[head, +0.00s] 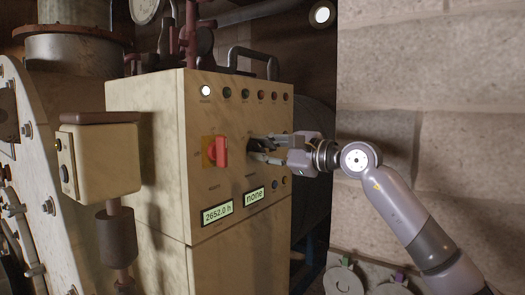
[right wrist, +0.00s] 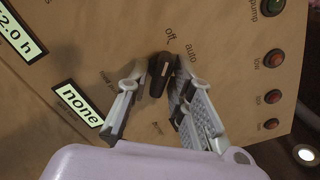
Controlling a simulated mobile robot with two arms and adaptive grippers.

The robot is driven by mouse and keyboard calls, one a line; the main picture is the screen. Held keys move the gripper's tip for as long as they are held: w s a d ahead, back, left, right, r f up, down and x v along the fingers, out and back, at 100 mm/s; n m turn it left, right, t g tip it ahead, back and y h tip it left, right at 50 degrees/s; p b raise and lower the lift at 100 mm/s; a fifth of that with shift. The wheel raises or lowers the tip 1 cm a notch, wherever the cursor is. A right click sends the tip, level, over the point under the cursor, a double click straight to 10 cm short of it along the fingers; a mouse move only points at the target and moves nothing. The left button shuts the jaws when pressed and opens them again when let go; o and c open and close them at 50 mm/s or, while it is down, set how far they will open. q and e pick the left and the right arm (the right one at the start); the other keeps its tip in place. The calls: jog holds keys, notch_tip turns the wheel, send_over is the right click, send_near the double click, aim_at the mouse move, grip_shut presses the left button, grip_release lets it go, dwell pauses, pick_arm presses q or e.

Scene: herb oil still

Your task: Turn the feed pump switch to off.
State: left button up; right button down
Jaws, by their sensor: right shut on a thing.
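The black switch knob (right wrist: 158,78) sits on the cabinet's beige panel, with the words "off" and "auto" printed beyond it in the right wrist view. Its pale-lined end points roughly at "off". My right gripper (right wrist: 157,88) is shut on the knob, one finger on each side. In the head view my right gripper (head: 264,150) reaches the panel from the right and partly hides the knob. Other lettering around the knob is hidden or too small to read. My left gripper is not in view.
A red rotary switch (head: 218,151) on a yellow plate is left of the knob. Two lit displays (head: 254,196) are below, one reading "none". Indicator lamps (head: 227,92) line the panel's top. A beige box (head: 100,160) stands at the left; a stone wall is behind my right arm.

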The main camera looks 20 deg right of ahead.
jog(key=c, duration=1.7)
grip_release()
jog(key=shift+o, duration=0.2)
jog(key=v, duration=1.2)
jog(key=shift+d, duration=0.1)
